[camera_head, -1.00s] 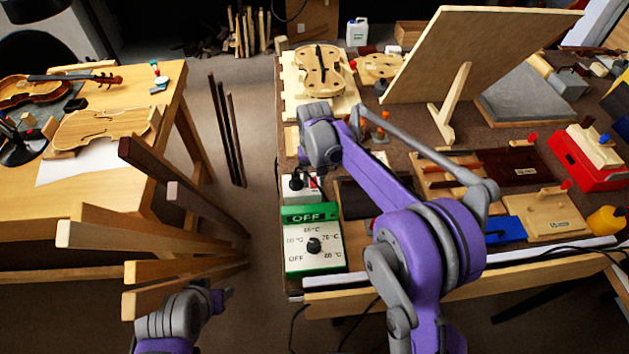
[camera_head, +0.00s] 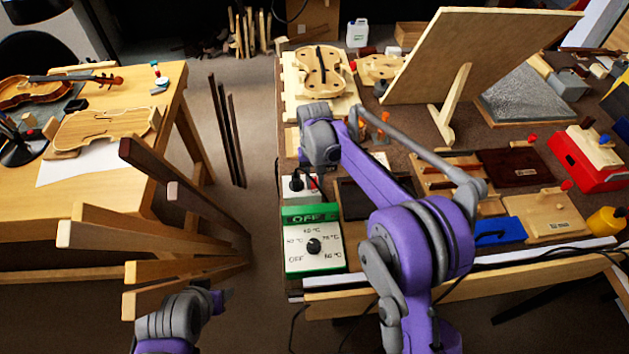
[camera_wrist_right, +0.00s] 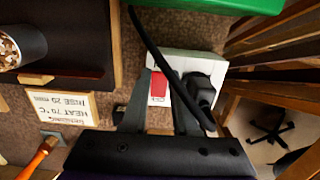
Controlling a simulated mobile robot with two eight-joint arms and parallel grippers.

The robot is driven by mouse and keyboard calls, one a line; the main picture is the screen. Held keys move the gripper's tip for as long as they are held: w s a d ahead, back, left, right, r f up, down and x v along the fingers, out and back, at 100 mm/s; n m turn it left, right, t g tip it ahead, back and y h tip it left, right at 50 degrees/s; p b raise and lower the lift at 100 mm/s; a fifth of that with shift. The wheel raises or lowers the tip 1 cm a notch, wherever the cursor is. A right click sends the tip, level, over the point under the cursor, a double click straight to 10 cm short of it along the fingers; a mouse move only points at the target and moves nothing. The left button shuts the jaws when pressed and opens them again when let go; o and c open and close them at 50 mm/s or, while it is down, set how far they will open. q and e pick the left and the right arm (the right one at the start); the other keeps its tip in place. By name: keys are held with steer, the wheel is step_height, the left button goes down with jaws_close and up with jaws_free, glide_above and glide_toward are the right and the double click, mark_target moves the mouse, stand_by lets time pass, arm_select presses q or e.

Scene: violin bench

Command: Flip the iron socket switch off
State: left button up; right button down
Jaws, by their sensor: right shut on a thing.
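The iron socket is a white block (camera_head: 292,188) at the near left edge of the workbench, just behind the green-edged dial box. A black plug (camera_wrist_right: 201,88) sits in it in the wrist view. Beside the plug is its red switch (camera_wrist_right: 157,88). My right gripper (camera_wrist_right: 157,100) reaches down over the socket, with one finger on each side of the red switch, and is shut on it. Which way the switch is tipped, I cannot tell. In the head view the right fingers (camera_head: 312,178) are small and partly hidden. My left gripper (camera_head: 222,295) hangs low, away from the bench; its jaws are unclear.
The white dial box (camera_head: 313,247) with a green panel reading OFF stands right in front of the socket. A black cord (camera_wrist_right: 150,48) crosses close to my right fingers. A dark tray (camera_head: 372,198) lies right of the socket. Wooden boards (camera_head: 150,240) stand to the left.

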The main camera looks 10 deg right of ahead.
mark_target(313, 179)
steer(key=shift+w+r+g, duration=0.15)
steer(key=shift+w+g, duration=0.2)
steer(key=shift+g, duration=0.85)
steer(key=c, duration=1)
jaws_free()
steer(key=shift+o, duration=0.2)
steer(key=shift+r, duration=0.1)
steer(key=p+v, duration=0.1)
steer(key=v, duration=0.9)
steer(key=shift+r+p, duration=0.3)
steer(key=shift+p, duration=0.1)
